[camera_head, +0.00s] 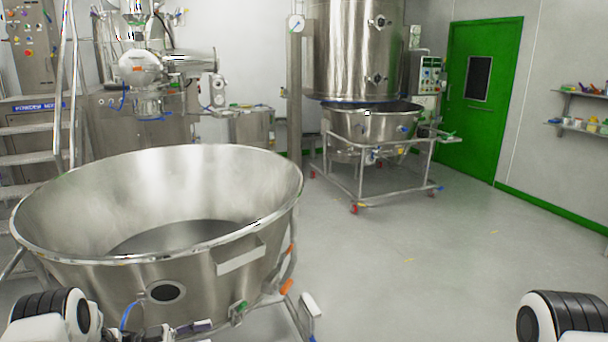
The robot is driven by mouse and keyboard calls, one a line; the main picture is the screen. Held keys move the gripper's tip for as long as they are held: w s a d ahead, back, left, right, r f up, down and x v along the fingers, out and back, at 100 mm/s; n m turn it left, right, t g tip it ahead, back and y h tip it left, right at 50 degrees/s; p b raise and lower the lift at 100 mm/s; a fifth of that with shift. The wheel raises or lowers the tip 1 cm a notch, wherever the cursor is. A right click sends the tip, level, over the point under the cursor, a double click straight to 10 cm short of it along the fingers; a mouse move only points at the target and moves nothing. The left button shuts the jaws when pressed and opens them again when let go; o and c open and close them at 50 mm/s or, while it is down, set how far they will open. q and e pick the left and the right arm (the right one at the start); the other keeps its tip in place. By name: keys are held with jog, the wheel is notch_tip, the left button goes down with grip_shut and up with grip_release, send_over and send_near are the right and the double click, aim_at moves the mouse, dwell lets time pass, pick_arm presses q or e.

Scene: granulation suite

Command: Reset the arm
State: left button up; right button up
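My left arm shows at the bottom left corner as white links with black ribbed joints, in front of the large steel bowl's lower side. My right arm shows at the bottom right corner as a white and black joint over the floor. Neither gripper can be seen; both lie outside the picture, so their fingers and anything in them are hidden.
A large open steel bowl (240,190) on a wheeled frame stands close at the left. A second wheeled bowl (365,127) stands under a steel column (350,50) at the back. Steps (30,155) stand far left. A green door (483,100) and clear floor (430,270) lie right.

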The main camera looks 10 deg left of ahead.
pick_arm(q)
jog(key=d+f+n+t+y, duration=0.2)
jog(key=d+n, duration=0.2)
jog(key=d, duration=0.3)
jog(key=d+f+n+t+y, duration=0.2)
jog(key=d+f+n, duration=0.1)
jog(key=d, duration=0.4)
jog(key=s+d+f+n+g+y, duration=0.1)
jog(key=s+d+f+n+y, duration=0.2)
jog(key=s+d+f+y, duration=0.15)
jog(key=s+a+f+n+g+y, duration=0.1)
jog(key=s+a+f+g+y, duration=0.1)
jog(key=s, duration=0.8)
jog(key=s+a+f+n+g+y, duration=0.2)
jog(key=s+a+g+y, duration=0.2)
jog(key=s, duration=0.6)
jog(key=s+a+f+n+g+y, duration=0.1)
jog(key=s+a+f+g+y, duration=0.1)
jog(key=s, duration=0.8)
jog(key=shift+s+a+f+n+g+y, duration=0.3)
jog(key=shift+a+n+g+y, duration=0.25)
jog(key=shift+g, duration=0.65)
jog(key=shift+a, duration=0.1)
